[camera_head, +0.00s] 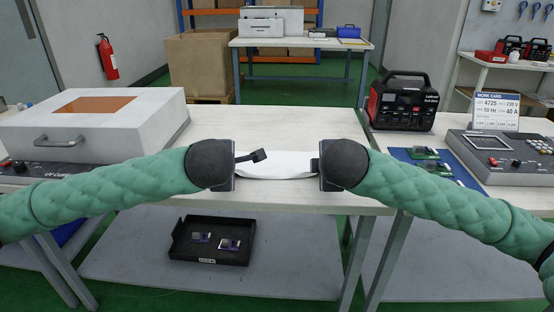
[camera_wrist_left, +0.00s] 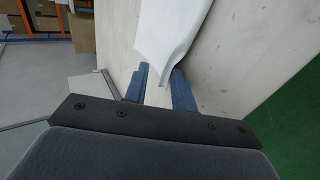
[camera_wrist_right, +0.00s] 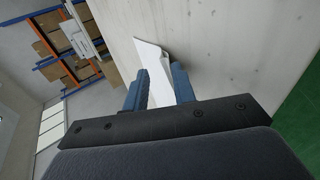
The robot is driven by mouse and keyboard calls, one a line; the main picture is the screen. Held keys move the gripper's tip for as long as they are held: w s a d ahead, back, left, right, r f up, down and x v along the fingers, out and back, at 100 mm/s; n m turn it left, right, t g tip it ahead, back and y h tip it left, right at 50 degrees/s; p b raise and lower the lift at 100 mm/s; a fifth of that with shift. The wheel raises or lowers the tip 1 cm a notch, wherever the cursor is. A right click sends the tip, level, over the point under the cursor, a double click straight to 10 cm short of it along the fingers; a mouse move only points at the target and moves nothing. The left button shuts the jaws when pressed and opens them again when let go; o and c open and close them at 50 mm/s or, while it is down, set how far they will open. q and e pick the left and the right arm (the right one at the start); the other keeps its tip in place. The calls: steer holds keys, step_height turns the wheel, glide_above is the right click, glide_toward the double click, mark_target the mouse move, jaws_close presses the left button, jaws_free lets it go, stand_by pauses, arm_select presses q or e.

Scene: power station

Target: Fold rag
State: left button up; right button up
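The white rag (camera_head: 274,165) is a narrow, bunched strip stretched between my two grippers at the front of the middle table, with its lower edge sagging. My left gripper (camera_wrist_left: 158,88) has its blue fingers on either side of the rag's left end, and the rag (camera_wrist_left: 172,35) narrows between them. My right gripper (camera_wrist_right: 161,90) has its fingers on either side of the other end, where the rag (camera_wrist_right: 155,68) also narrows. Both appear shut on the cloth. In the head view the wrists hide the fingertips. Whether the rag touches the table is unclear.
The middle table (camera_head: 270,125) is bare behind the rag. A white box with a handle (camera_head: 95,125) stands at left. A black-red power unit (camera_head: 403,101), circuit boards on a blue mat (camera_head: 470,178) and a grey console (camera_head: 505,150) stand at right. A black tray (camera_head: 212,240) sits on the lower shelf.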

arm_select(q)
steer(key=shift+o, duration=1.1)
arm_select(e)
steer(key=shift+o, duration=1.1)
arm_select(q)
steer(key=shift+r, duration=0.1)
arm_select(e)
steer(key=shift+r, duration=0.1)
arm_select(q)
steer(key=s+r, duration=0.6)
steer(key=r, duration=0.2)
steer(key=shift+r, duration=0.4)
arm_select(e)
steer(key=s+r, duration=0.6)
steer(key=r, duration=0.2)
steer(key=shift+r, duration=0.4)
